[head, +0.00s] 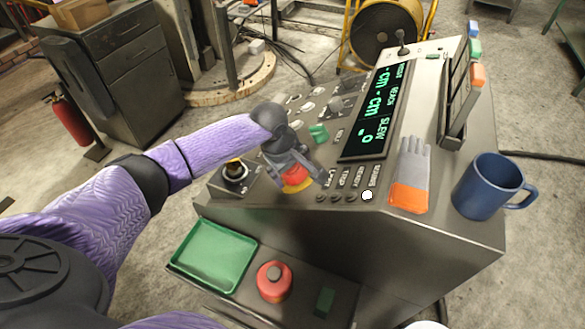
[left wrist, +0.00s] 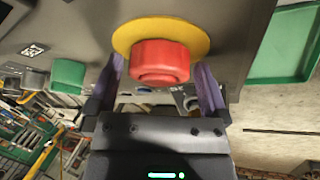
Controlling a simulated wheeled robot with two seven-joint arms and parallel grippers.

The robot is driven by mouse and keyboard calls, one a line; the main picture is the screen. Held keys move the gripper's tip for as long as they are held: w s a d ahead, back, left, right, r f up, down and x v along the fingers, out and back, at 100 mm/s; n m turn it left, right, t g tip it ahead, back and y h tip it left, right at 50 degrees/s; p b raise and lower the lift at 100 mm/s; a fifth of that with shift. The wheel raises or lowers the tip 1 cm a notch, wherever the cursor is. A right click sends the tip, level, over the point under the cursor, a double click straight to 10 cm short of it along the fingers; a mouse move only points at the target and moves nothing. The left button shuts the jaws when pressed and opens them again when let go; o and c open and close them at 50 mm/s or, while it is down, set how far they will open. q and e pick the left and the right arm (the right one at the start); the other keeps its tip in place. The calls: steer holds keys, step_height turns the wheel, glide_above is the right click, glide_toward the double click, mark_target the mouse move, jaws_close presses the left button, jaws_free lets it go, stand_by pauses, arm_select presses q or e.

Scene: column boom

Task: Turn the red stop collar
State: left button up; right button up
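The red stop collar (head: 295,174) sits on a yellow disc (head: 299,187) near the left front of the sloped console. In the left wrist view the red collar (left wrist: 160,62) is a short round knob in front of the yellow disc (left wrist: 122,40). My left gripper (head: 298,170) is over the collar, partly hiding it in the head view. In the left wrist view the left gripper (left wrist: 162,88) is open, with one finger on each side of the collar and visible gaps between. My right gripper is not in view.
Beside the gripper are a black knob (head: 235,172) and a green switch (head: 319,132). A display (head: 375,110), gloves (head: 410,180) and a blue mug (head: 487,187) are to the right. A green tray (head: 213,257) and another red round item (head: 274,284) are on the lower shelf.

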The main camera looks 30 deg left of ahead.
arm_select(q)
steer(key=c, duration=1)
steer(key=shift+r+m+p, duration=0.15)
steer(key=shift+m+p, duration=0.15)
steer(key=shift+p, duration=0.35)
steer(key=m+p, duration=0.1)
steer(key=p, duration=0.1)
steer(key=shift+s+m+t+h+p, duration=0.1)
steer(key=shift+m+t+h+p, duration=0.2)
steer(key=shift+t+p, duration=0.1)
steer(key=shift+m, duration=0.5)
steer(key=shift+a+f+m+t+h, duration=0.1)
steer(key=shift+f+m+t+h, duration=0.2)
steer(key=shift+m+t+h, duration=0.55)
steer(key=shift+s+m, duration=0.1)
steer(key=shift+m, duration=0.85)
steer(key=shift+m+h+b, duration=0.55)
steer(key=shift+m+b, duration=0.35)
steer(key=shift+m, duration=0.3)
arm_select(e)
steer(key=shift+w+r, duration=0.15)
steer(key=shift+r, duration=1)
